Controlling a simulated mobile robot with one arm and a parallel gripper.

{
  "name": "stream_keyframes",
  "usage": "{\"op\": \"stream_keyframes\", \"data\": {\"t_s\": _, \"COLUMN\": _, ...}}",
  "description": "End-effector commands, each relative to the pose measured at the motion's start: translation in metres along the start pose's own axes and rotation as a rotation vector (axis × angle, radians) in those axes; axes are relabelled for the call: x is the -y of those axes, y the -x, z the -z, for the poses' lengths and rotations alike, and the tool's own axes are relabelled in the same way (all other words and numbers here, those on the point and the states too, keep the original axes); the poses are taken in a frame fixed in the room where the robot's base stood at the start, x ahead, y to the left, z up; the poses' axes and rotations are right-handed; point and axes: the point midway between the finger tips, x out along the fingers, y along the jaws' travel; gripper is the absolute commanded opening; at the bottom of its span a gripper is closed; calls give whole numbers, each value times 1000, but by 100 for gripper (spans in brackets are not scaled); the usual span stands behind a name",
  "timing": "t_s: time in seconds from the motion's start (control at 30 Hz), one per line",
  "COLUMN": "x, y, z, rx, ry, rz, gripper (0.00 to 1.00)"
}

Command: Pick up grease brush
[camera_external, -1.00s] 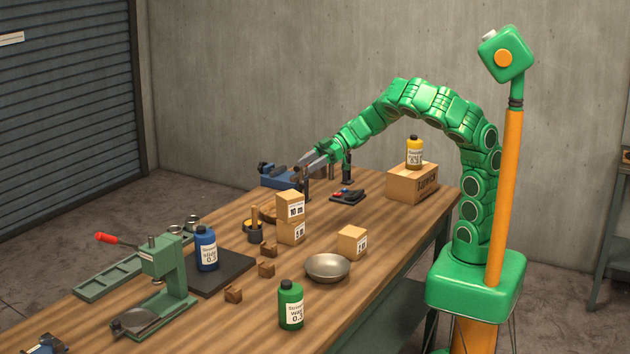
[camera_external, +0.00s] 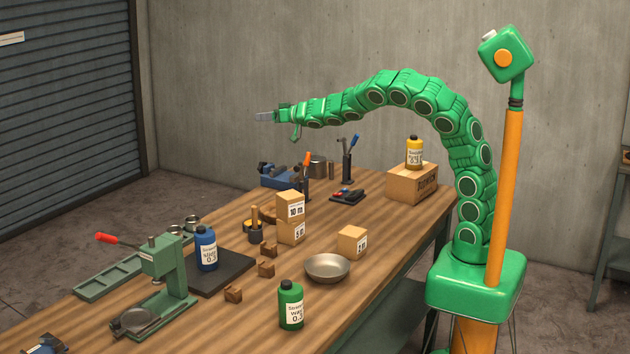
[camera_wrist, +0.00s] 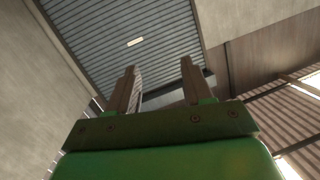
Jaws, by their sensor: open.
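My gripper (camera_external: 264,116) is in the air above the far end of the workbench, pointing left, well above everything on it. In the wrist view its two fingers (camera_wrist: 158,78) are spread apart with nothing between them. No object is labelled as the grease brush. A wooden handle (camera_external: 254,216) stands upright in a small dark pot (camera_external: 255,237) with a yellowish rim, left of the stacked boxes; it may be the brush, its lower end hidden. An orange-handled tool (camera_external: 307,159) and a blue-handled tool (camera_external: 354,141) stand upright at the back.
Stacked cardboard boxes (camera_external: 291,218), a metal bowl (camera_external: 327,268), a green bottle (camera_external: 291,305), a blue bottle (camera_external: 206,248) and a green press (camera_external: 166,268) stand on the workbench (camera_external: 350,214). A yellow bottle (camera_external: 414,151) stands on a box (camera_external: 411,184).

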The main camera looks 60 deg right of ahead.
Motion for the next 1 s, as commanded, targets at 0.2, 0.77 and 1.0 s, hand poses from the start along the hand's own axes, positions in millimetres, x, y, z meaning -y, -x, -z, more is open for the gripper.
{"op": "stream_keyframes", "data": {"t_s": 0.2, "x": -44, "y": -20, "z": -15, "rx": 56, "ry": -283, "rz": -216, "gripper": 50}}
{"op": "stream_keyframes", "data": {"t_s": 0.77, "x": -42, "y": -23, "z": -160, "rx": 519, "ry": -1074, "rz": -613, "gripper": 50}}
{"op": "stream_keyframes", "data": {"t_s": 1.0, "x": 23, "y": -10, "z": -210, "rx": 843, "ry": -1371, "rz": -674, "gripper": 50}}
